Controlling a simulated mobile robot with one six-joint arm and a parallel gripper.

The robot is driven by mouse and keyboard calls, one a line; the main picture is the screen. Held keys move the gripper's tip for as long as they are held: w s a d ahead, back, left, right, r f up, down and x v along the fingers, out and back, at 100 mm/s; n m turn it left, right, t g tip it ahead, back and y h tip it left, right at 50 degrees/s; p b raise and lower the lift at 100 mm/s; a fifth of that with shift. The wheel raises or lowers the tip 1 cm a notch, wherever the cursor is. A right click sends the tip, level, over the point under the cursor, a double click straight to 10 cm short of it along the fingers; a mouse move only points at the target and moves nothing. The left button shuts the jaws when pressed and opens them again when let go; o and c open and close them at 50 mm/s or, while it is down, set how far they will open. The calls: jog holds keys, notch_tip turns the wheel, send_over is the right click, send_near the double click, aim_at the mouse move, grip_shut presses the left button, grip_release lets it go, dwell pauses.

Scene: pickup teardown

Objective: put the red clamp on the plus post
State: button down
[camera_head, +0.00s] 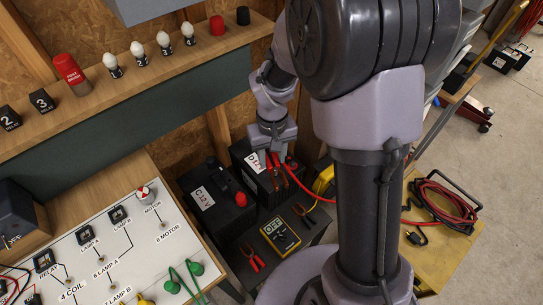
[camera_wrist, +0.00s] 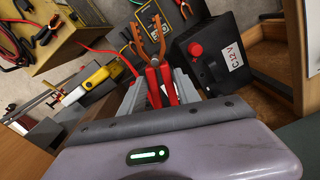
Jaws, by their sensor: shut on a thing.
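My gripper (camera_head: 272,150) is shut on the red clamp (camera_head: 275,163) above the battery marked D (camera_head: 246,160). In the wrist view, the red handles of the clamp (camera_wrist: 161,84) sit between my two fingers, and its copper jaws point away from me. A red cable (camera_head: 318,196) runs off from it to the right. The battery marked C 12 V (camera_head: 207,209) has a red post cap (camera_head: 241,199), also seen in the wrist view (camera_wrist: 196,48). I cannot clearly make out the plus post of battery D; my gripper and the clamp cover part of its top.
A yellow meter reading OFF (camera_head: 281,235) lies in front of the batteries, with small red-handled pliers or clips (camera_head: 252,258) beside it. A labelled white board (camera_head: 100,250) is at left. A yellow cart top (camera_head: 440,250) with coiled cables is at right.

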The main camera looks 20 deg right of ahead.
aim_at(276, 155)
jog(key=w+d+f+n, duration=0.1)
jog(key=f+n, duration=0.1)
jog(key=n, duration=0.1)
jog(key=w+f+n, duration=0.2)
jog(key=n, duration=0.2)
jog(key=w+d+f+n+p, duration=0.1)
jog(key=n, duration=0.3)
jog(key=shift+w+d+f, duration=0.2)
jog(key=shift+d+f, duration=0.15)
jog(key=shift+f, duration=0.05)
jog(key=w+f+n+b, duration=0.1)
jog(key=f+n, duration=0.2)
jog(key=f, duration=0.1)
jog(key=w+d+f+n+b, duration=0.1)
jog(key=f+n, duration=0.3)
jog(key=d+f+n+b, duration=0.1)
jog(key=f+n, duration=0.2)
jog(key=n, duration=0.1)
jog(key=shift+w+d+f, duration=0.15)
jog(key=shift+w+f, duration=0.25)
jog(key=shift+f+b, duration=0.6)
jog(key=shift+f, duration=0.25)
jog(key=c, duration=0.8)
grip_release()
